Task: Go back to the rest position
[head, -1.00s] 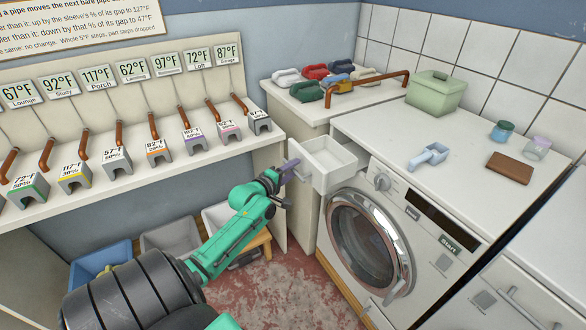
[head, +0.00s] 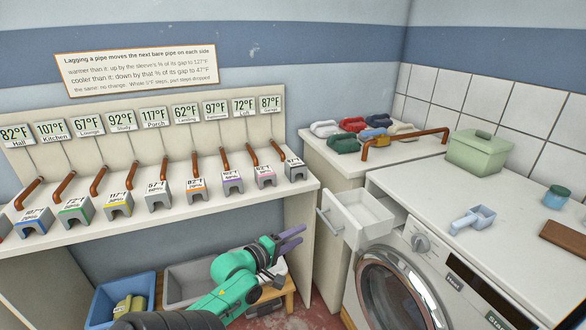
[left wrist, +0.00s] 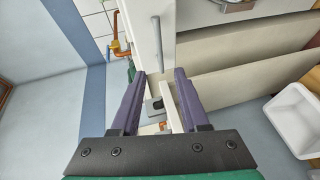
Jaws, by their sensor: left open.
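My left gripper (head: 291,238) has purple fingers on a green arm. It is open and empty, below and left of the pulled-out white drawer (head: 352,213) in the head view. A gap shows between its fingers and the drawer's grey handle (head: 326,224). In the left wrist view, the two fingers (left wrist: 156,77) stand apart with nothing gripped between them. A grey block and part of the white furniture show beyond them. My right gripper is not in view.
A shelf with several labelled grey sleeves (head: 76,212) and copper pipes runs along the left. Below stand a blue bin (head: 110,300) and a grey bin (head: 186,284). The white front-loading machine (head: 440,262) is at right, bearing a green box (head: 478,152) and a blue scoop (head: 472,218).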

